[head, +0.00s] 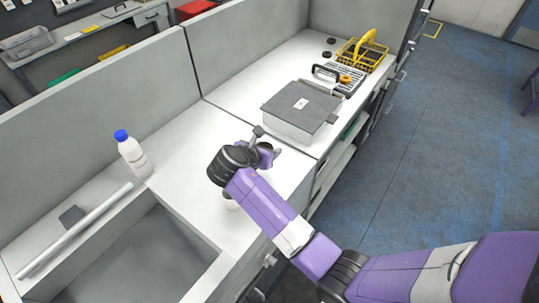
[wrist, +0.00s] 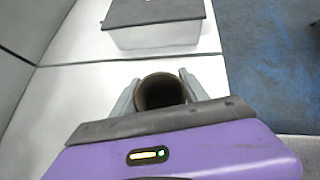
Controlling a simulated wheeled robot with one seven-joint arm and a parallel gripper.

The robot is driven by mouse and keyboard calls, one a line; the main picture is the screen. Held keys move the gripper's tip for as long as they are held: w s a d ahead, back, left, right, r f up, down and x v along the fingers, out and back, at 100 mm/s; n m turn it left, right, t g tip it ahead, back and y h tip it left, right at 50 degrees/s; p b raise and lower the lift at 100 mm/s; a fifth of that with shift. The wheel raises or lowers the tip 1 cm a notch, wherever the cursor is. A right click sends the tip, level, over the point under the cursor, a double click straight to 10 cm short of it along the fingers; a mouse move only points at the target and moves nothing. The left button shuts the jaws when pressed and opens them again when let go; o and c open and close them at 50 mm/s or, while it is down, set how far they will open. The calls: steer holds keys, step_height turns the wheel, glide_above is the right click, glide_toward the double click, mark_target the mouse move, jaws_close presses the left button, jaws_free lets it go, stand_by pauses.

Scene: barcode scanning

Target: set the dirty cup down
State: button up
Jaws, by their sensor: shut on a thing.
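The dirty cup (wrist: 161,93) sits between my gripper's grey fingers in the wrist view, its round mouth facing the camera and its inside dark brown. My gripper (wrist: 160,86) is shut on it. In the head view my gripper (head: 263,150) is over the white counter (head: 185,148), left of and nearer than the grey lidded box. My arm and gripper hide most of the cup there. I cannot tell whether its base touches the counter.
The grey lidded box (head: 301,108) stands just beyond my gripper. A white bottle with a blue cap (head: 132,155) stands at left, by the sink basin (head: 150,262). A small white thing (head: 231,203) shows partly below my arm. A yellow basket (head: 362,55) is farther back.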

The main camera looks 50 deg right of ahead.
steer(key=shift+f, duration=1.9)
steer(key=shift+f, duration=0.25)
steer(key=o, duration=1.4)
steer(key=shift+a+r, duration=0.2)
steer(key=shift+r, duration=0.2)
steer(key=b+v, duration=0.1)
steer(key=v, duration=1)
steer(key=shift+a+r, duration=0.1)
steer(key=shift+a, duration=0.1)
